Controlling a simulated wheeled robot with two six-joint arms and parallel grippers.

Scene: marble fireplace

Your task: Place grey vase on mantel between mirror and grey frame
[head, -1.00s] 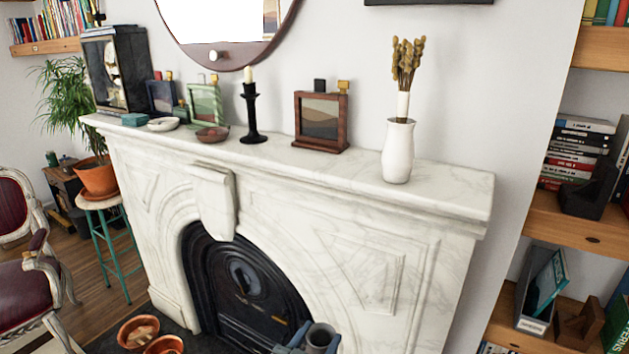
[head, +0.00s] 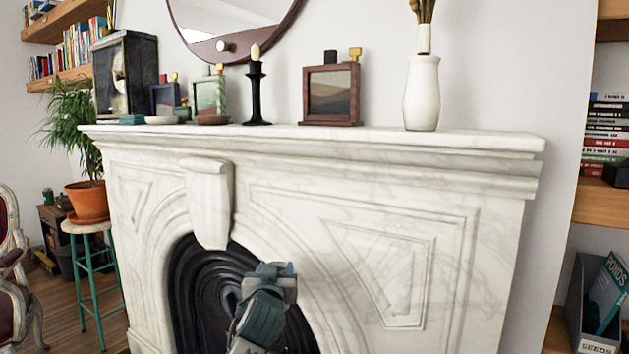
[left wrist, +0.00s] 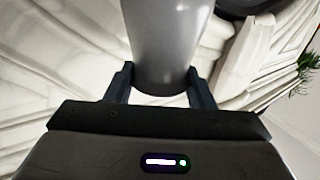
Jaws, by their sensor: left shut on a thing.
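The grey vase (left wrist: 160,45) is a smooth grey cylinder between the two dark fingers of my left gripper (left wrist: 160,80) in the left wrist view. My left gripper (head: 270,285) is shut on it, in front of the fireplace opening and below the mantel (head: 460,138) in the head view. There I cannot clearly make out the vase from the gripper. The round mirror (head: 208,47) with a dark wooden rim hangs above the mantel. A small dark blue-grey frame (head: 165,98) stands at the mantel's left, beside a green frame (head: 209,96). My right gripper is not in view.
A black candlestick (head: 257,98), a brown frame (head: 332,96) and a white vase (head: 422,93) stand on the mantel. A shallow bowl (head: 212,119) and a dark case (head: 126,75) are farther left. Bare marble lies between the candlestick, brown frame and white vase.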

